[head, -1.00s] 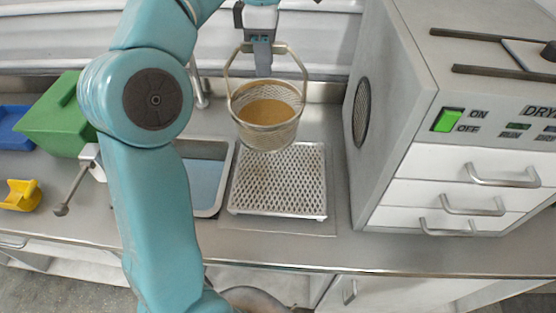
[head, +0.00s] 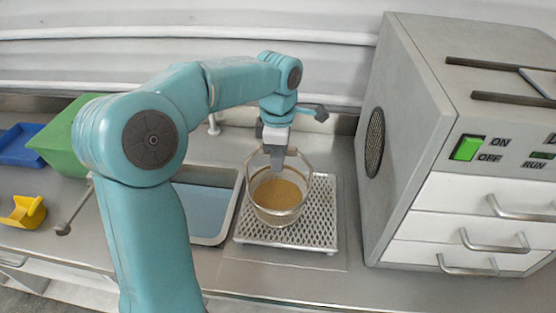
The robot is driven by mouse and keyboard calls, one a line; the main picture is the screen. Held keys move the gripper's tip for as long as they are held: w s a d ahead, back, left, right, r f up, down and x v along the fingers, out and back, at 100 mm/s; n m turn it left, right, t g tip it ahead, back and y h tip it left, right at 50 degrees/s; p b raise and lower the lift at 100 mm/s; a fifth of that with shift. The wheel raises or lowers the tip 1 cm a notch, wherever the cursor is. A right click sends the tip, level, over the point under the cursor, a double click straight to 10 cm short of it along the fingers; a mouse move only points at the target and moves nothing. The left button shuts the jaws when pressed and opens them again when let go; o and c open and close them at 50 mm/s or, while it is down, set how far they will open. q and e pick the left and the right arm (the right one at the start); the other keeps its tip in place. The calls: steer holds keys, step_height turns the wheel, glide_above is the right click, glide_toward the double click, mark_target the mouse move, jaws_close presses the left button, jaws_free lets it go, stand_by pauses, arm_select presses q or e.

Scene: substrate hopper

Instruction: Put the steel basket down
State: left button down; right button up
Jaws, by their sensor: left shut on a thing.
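The steel basket (head: 278,214) is round, with mesh walls, a tall bail handle and a tan, grainy filling. It is upright over the perforated metal rack (head: 320,228), near the middle of the head view. Whether its bottom touches the rack or hangs just above it I cannot tell. My left gripper (head: 276,162) is shut on the top of the basket's handle, pointing down above the filling. The basket hides part of the rack. My right gripper is not in view.
A sink basin (head: 236,196) lies left of the rack. A grey dryer (head: 403,130) with white drawers stands close on the right. A green bin (head: 62,140), a blue tray (head: 22,146) and a yellow scoop (head: 24,211) are at the left. Free counter lies in front of the rack.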

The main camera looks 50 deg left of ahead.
arm_select(q)
steer(key=shift+w+f, duration=0.15)
steer(key=shift+f, duration=0.4)
steer(key=shift+f, duration=0.15)
steer(key=c, duration=1.1)
jaws_free()
steer(key=shift+s, duration=0.2)
steer(key=shift+o, duration=0.7)
steer(key=shift+w, duration=0.1)
step_height(320, 180, up, 12)
steer(key=shift+r+p, duration=0.2)
steer(key=shift+p, duration=0.4)
